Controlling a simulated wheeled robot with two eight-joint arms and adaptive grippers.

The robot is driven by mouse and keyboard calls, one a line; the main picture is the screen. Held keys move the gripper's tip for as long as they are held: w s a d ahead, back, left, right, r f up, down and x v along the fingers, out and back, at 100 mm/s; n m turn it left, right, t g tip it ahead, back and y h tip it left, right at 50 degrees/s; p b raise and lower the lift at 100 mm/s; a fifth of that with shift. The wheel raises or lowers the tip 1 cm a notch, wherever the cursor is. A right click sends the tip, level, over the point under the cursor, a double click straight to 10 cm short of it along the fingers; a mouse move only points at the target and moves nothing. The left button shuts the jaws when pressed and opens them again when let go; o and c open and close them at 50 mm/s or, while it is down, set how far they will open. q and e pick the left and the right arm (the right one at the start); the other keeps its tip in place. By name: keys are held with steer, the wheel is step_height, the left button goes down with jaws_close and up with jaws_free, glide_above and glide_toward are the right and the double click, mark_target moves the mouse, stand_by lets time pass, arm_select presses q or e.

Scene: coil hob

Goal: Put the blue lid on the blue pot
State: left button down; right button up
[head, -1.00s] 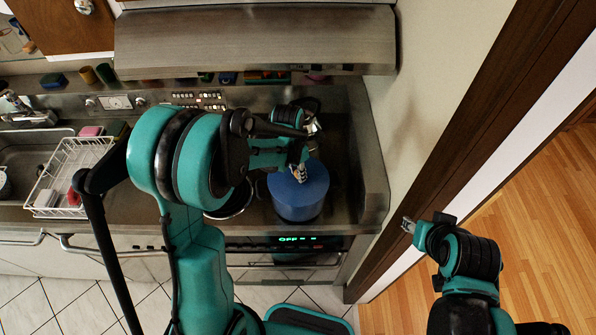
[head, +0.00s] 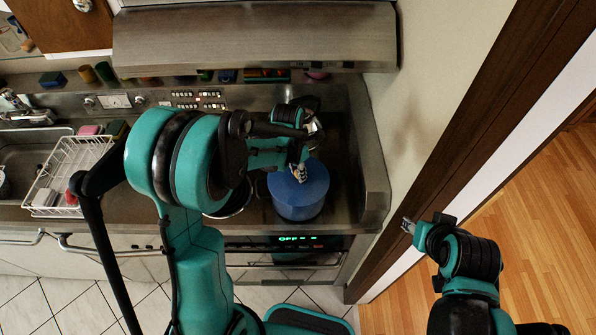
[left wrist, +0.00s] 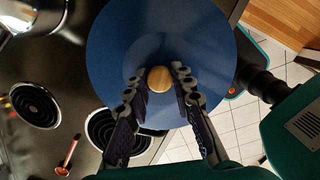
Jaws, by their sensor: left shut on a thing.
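The blue lid (left wrist: 120,45) fills the middle of the left wrist view, a flat disc with a round wooden knob (left wrist: 159,79). My left gripper (left wrist: 160,82) has its fingers on both sides of the knob and is shut on it. In the head view the lid (head: 312,178) lies level over the blue pot (head: 298,208) on the hob, and my left gripper (head: 299,172) comes down on it from above. I cannot tell whether the lid touches the rim. My right gripper (head: 408,225) is away to the right, beside the door frame, holding nothing visible.
Coil burners (left wrist: 36,104) and a shiny metal pot (left wrist: 35,15) show beside the lid in the wrist view. A range hood (head: 255,40) hangs above the hob. A white dish rack (head: 70,175) stands at the left, and a wall closes the right.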

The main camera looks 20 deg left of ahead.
stand_by(0.3)
arm_select(q)
steer(key=c, duration=0.7)
jaws_free()
steer(key=shift+c, duration=0.2)
steer(key=shift+r+p, duration=2.3)
steer(key=shift+r, duration=1.25)
steer(key=shift+f, duration=0.1)
